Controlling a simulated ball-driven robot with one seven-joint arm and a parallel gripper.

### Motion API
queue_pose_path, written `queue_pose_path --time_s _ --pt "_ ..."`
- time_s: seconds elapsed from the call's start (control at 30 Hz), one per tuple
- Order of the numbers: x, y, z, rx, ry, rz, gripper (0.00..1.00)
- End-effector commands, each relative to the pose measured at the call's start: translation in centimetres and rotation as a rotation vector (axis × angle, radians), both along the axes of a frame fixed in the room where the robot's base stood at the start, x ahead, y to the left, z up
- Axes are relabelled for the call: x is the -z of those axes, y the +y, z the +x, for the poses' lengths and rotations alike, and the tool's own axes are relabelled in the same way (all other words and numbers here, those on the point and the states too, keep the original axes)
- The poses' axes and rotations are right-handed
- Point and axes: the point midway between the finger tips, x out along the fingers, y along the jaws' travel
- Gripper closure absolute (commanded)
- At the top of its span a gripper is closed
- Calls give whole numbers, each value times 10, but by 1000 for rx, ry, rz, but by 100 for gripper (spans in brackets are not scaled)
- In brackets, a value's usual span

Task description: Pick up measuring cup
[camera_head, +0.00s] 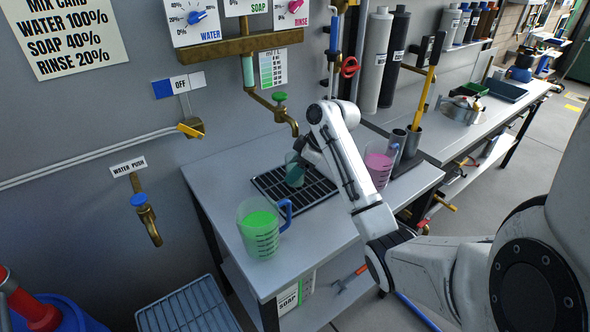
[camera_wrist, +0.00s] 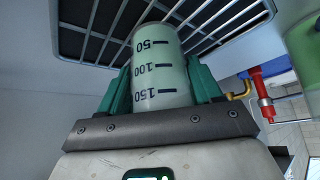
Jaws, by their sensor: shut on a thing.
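A small, pale, translucent measuring cup (camera_wrist: 157,64) with dark marks 50, 100 and 150 is between the green fingers of my gripper (camera_wrist: 160,88) in the wrist view. The marks appear upside down there. My gripper is shut on the cup's sides. In the head view, the teal-looking cup (camera_head: 294,171) and my gripper are over the black drain grate (camera_head: 318,190), below the brass spout. My arm hides part of them. I cannot tell whether the cup touches the grate.
A jug of green liquid (camera_head: 259,229) stands in front of the grate, and a jug of pink liquid (camera_head: 379,165) to its right. The brass spout (camera_head: 292,126) hangs close above my gripper. Bare bench (camera_head: 215,170) lies left of the grate.

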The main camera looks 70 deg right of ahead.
Motion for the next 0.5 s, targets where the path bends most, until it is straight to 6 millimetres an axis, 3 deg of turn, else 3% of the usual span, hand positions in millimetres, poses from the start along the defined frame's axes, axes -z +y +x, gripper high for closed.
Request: queue_pose_path --time_s 0.5 --pt "-19 -6 -22 2 -2 -1 75"
